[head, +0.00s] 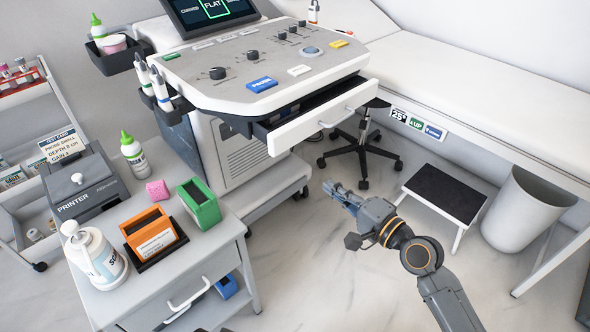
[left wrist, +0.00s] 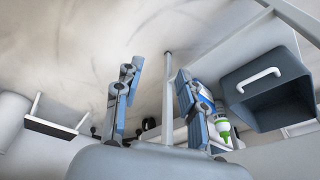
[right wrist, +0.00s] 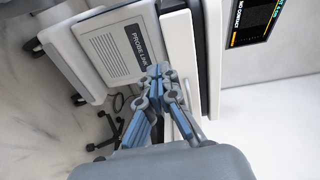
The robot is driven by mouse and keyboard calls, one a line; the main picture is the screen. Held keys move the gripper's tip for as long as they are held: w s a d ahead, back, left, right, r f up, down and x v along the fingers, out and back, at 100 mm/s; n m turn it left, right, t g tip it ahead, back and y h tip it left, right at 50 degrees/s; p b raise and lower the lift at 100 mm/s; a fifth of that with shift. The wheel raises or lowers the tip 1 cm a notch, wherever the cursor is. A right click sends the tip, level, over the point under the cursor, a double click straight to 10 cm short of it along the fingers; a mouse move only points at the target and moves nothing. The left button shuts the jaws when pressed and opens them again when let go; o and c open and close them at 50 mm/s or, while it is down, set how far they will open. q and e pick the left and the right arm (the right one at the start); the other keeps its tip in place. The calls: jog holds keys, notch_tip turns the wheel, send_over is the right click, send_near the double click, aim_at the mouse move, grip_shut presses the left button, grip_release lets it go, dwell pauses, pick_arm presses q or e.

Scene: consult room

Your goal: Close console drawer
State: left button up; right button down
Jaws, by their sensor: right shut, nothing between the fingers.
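The console drawer (head: 318,120) stands pulled out below the control panel of the console (head: 240,60). Its white front has a bar handle, and its dark inside shows behind the front. My right gripper (head: 337,190) is shut and empty, in front of and below the drawer front in the head view, apart from it there. In the right wrist view the shut fingers (right wrist: 158,76) overlap the white drawer front (right wrist: 180,50); I cannot tell contact from that view. My left gripper (left wrist: 155,80) has its fingers spread with nothing between them, and does not show clearly in the head view.
A grey side cabinet (head: 185,260) with bottles, a printer (head: 85,190) and boxes stands at left. A stool (head: 362,150), a step (head: 445,193) and a bin (head: 527,210) stand by the couch (head: 480,85). The floor before the console is clear.

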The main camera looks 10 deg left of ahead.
notch_tip(320, 180, up, 3)
jog(key=s+a+y, duration=0.1)
send_near(277, 146)
jog(key=b+x, duration=0.1)
jog(key=x, duration=0.5)
jog(key=shift+f, duration=0.1)
pick_arm(q)
jog(key=w+v, duration=0.1)
jog(key=v, duration=0.5)
jog(key=shift+w+d+r, duration=0.15)
jog(key=shift+w+r, duration=0.05)
jog(key=shift+w, duration=0.25)
pick_arm(e)
jog(key=shift+w+a, duration=0.3)
jog(key=shift+a, duration=0.1)
